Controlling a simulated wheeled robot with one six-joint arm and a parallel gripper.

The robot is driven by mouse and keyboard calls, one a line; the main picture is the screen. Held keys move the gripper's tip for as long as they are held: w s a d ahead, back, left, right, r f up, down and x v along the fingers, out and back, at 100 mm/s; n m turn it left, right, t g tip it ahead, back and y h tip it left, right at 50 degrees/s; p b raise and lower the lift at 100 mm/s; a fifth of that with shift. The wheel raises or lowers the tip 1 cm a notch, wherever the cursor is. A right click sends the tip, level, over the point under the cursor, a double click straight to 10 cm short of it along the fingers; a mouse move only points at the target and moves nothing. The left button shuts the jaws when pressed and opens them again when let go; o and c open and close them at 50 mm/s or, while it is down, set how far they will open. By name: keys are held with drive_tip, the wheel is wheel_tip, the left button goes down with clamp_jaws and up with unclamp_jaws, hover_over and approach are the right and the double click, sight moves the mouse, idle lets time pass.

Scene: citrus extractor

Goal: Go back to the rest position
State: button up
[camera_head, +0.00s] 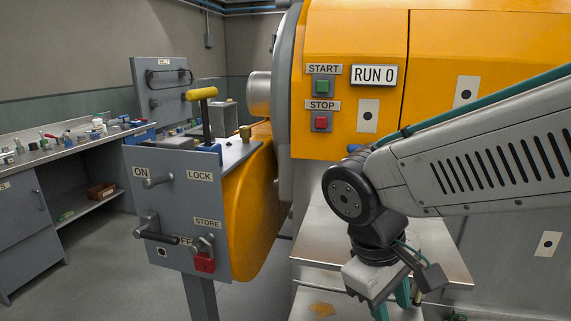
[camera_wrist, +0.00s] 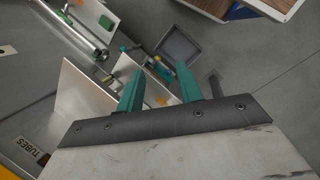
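My gripper (camera_head: 393,300) hangs at the end of my arm at the lower right of the head view, in front of the machine's metal shelf. Its fingertips are cut off or hidden there. In the wrist view, the two teal fingers of my gripper (camera_wrist: 160,70) stand wide apart, with nothing held between them. The orange extractor (camera_head: 450,45) stands behind my arm.
A grey control panel (camera_head: 180,195) with handles, a red tag or lock (camera_head: 205,263) and a yellow-topped lever (camera_head: 202,94) stands left of my arm. A workbench (camera_head: 75,150) with small items lines the left wall. The floor (camera_head: 110,260) between them is clear. A grey tray (camera_wrist: 182,48) shows below my gripper.

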drive_tip(key=s+d+r+m+t+y, duration=0.1)
drive_tip(key=s+d+r+m+y, duration=0.2)
drive_tip(key=s+d+m, duration=0.4)
drive_tip(key=d, duration=0.4)
drive_tip(key=shift+s+t+y, duration=0.3)
drive_tip(key=shift+t, duration=0.1)
drive_tip(key=shift+a+r, duration=0.1)
idle(0.4)
